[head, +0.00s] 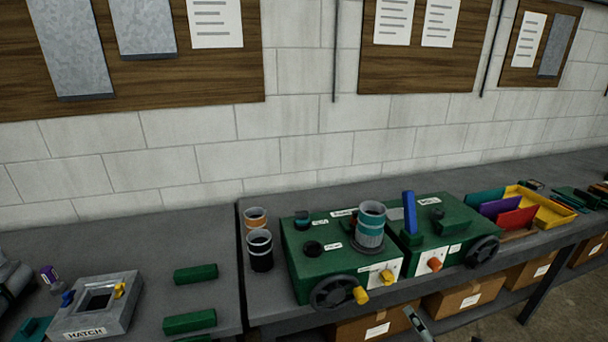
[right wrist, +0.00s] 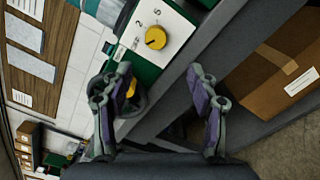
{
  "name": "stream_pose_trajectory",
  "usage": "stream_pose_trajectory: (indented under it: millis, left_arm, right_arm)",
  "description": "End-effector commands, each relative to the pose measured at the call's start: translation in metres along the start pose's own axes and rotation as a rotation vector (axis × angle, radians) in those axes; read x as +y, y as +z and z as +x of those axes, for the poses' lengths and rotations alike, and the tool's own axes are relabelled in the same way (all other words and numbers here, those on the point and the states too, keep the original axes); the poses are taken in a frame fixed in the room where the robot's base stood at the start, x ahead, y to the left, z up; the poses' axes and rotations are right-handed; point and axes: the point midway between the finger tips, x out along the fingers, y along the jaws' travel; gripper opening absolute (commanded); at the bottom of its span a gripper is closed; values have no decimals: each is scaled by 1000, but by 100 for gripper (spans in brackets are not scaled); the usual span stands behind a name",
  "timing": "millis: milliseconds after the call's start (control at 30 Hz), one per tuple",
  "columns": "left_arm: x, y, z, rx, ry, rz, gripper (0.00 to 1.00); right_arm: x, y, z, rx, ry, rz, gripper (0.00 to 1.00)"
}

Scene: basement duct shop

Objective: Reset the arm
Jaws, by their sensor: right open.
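My right gripper (right wrist: 160,85) is open, with nothing between its two fingers in the right wrist view. In the head view only a grey tip of it (head: 418,322) shows at the bottom edge, in front of the bench and below the green machine (head: 318,265). In the right wrist view a yellow knob (right wrist: 156,38) on the machine's white, numbered panel (right wrist: 150,28) lies beyond the fingers, apart from them. A blue upright lever (head: 409,212) stands on the machine's right part. My left gripper cannot be made out.
Two dark handwheels (head: 333,293) stick out from the machine's front. Two cups (head: 259,250) stand left of it. A grey hatch block (head: 96,304) and green bars (head: 190,320) lie on the left bench. A yellow tray (head: 545,207) sits right; cardboard boxes (head: 465,297) are below.

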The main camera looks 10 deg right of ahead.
Motion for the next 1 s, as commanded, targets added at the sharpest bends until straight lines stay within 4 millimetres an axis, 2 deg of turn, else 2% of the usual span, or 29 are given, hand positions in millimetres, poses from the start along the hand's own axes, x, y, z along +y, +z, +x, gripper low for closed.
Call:
stream_pose_trajectory:
  millis: [67,167,200,267,300,367,400,467,500,600,733,833,900,1000]
  left_arm:
    - [0,0,0,0,0,0,40]
    - [0,0,0,0,0,0,40]
    - [0,0,0,0,0,0,40]
    - [0,0,0,0,0,0,40]
    - [0,0,0,0,0,0,40]
    - [0,0,0,0,1,0,40]
    - [1,0,0,0,1,0,40]
    - [1,-1,0,1,1,0,40]
    - [1,-1,0,1,1,0,40]
    - [1,-1,0,1,1,0,40]
    - [1,-1,0,1,1,-1,40]
    - [1,-1,0,1,1,-1,40]
    - [1,-1,0,1,1,-1,40]
    - [1,-1,0,1,1,-1,40]
  right_arm:
    - [-26,-7,-6,3,-63,73,60]
    - [-87,-28,-25,-1,-225,279,60]
    - [-117,-41,-38,-13,-310,388,60]
    - [-160,-65,-62,-44,-443,560,60]
    - [-186,-83,-80,-73,-530,673,60]
    - [-221,-112,-109,-131,-661,840,60]
    - [-241,-134,-131,-178,-748,947,60]
    - [-266,-168,-165,-262,-876,1102,60]
    - [-279,-192,-189,-325,-960,1198,60]
    - [-299,-249,-249,-506,-1155,1404,60]
    - [-303,-309,-312,-734,-1343,1570,60]
    - [-299,-336,-343,-860,-1425,1630,60]
    - [-297,-345,-355,-911,-1454,1650,60]
    - [-296,-350,-361,-940,-1468,1660,60]
